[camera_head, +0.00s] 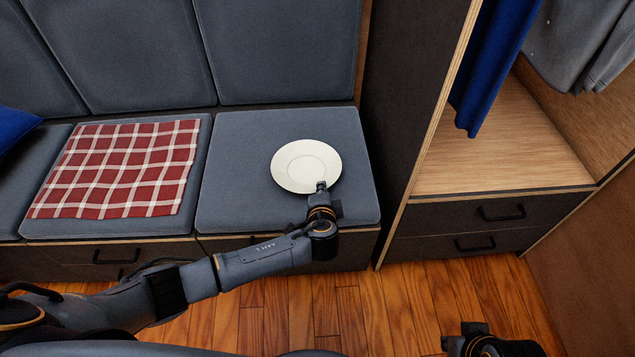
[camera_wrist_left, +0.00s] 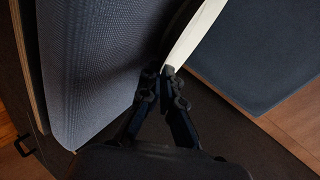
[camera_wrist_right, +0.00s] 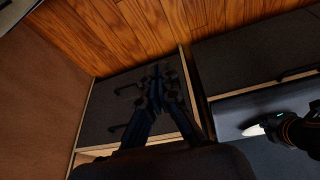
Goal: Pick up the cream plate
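The cream plate (camera_head: 306,163) is round and shows at the right seat cushion of the bench. In the left wrist view, the plate (camera_wrist_left: 195,32) appears nearly edge-on, as a pale strip running up from the fingertips. My left gripper (camera_head: 321,187) is at the plate's near rim. Its fingertips (camera_wrist_left: 166,72) are closed together with the rim between them. My right gripper (camera_head: 468,330) is low over the floor at the bottom right. Its fingers (camera_wrist_right: 158,76) are together and empty.
A red checked cloth (camera_head: 120,168) lies on the cushion to the left, with a blue pillow (camera_head: 15,126) beyond. An open wardrobe (camera_head: 500,150) with hanging clothes and drawers stands right of the bench. The wooden floor (camera_head: 330,305) in front is clear.

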